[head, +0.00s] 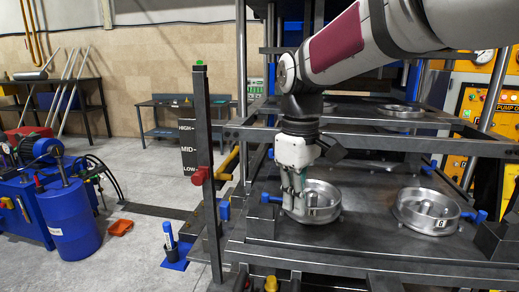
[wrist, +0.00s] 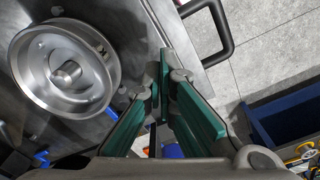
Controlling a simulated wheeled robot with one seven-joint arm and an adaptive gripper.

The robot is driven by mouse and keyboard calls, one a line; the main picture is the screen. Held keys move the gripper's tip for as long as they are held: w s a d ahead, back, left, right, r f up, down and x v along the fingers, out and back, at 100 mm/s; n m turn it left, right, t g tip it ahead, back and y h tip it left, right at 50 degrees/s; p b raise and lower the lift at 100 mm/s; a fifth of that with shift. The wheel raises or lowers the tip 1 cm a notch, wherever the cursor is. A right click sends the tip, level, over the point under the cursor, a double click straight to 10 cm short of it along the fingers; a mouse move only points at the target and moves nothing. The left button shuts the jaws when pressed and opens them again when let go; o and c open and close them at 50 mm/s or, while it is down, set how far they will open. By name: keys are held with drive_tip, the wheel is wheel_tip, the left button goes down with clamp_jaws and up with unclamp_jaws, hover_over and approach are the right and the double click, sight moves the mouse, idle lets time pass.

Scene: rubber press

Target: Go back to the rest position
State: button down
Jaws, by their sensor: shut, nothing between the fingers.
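In the head view, my white gripper (head: 298,190) points down at the left front part of the press's dark lower plate (head: 345,220). Its fingers are in front of the left edge of a round metal mould (head: 318,203). I cannot tell from this view whether they touch it. In the wrist view, the green-padded fingers (wrist: 163,82) are empty and shut, to the right of the metal mould (wrist: 62,70) with its central post. The mould stands on the plate, apart from the fingers in the picture.
A second mould (head: 428,210) marked 6 stands to the right. Press frame bars (head: 370,143) cross behind my arm. A post with a red knob (head: 200,176) stands to the left. A blue drum (head: 70,215) is farther left.

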drive_tip(key=shift+s+d+f+m+t+b, duration=1.05)
drive_tip(key=shift+s+d+m, duration=0.6)
drive_tip(key=shift+s+d, duration=0.4)
drive_tip(key=shift+s+d+f+m+t+b, duration=0.8)
drive_tip(key=shift+s+d+f+m+b, duration=0.65)
drive_tip(key=shift+s+d, duration=0.55)
drive_tip(key=shift+s+d+f+m+t+b, duration=1)
drive_tip(key=shift+s+d+m, duration=0.8)
drive_tip(key=shift+d, duration=0.4)
drive_tip(key=shift+r, duration=0.15)
